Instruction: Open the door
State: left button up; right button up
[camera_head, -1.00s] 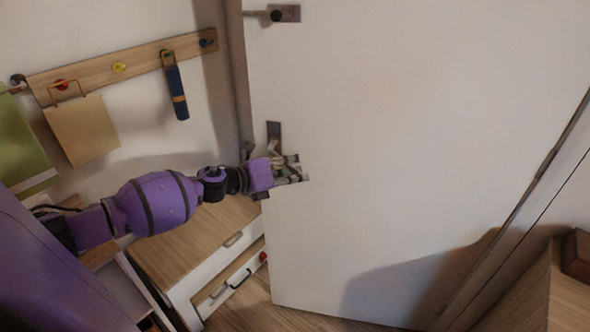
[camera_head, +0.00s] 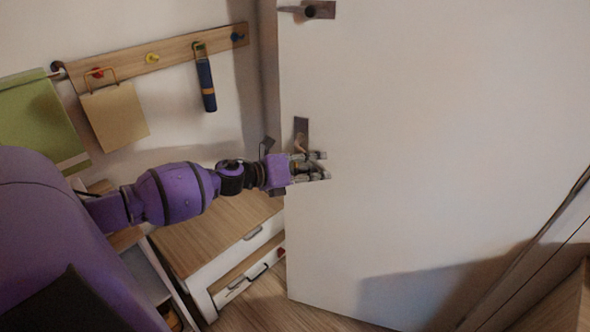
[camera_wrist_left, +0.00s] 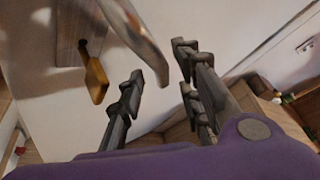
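The white door (camera_head: 430,130) fills the middle and right of the head view. Near its left edge is a dark handle plate (camera_head: 301,126) with a metal lever (camera_head: 300,144). My left gripper (camera_head: 322,167) is at the door, just below the plate. In the left wrist view the gripper (camera_wrist_left: 160,77) has its fingers apart, and the curved lever (camera_wrist_left: 132,38) reaches toward the gap between them; I cannot tell if they touch. A brass key-like piece (camera_wrist_left: 96,78) hangs beside it. My right gripper is not in view.
A second dark fitting (camera_head: 312,10) is higher on the door. A wooden hook rail (camera_head: 125,66) on the left wall holds a tan bag (camera_head: 115,118), blue umbrella (camera_head: 206,82) and green cloth (camera_head: 35,115). A wooden-topped drawer unit (camera_head: 215,235) stands below my left arm.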

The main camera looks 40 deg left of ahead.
pick_arm(q)
jog(key=v, duration=1)
jog(key=shift+a, duration=0.1)
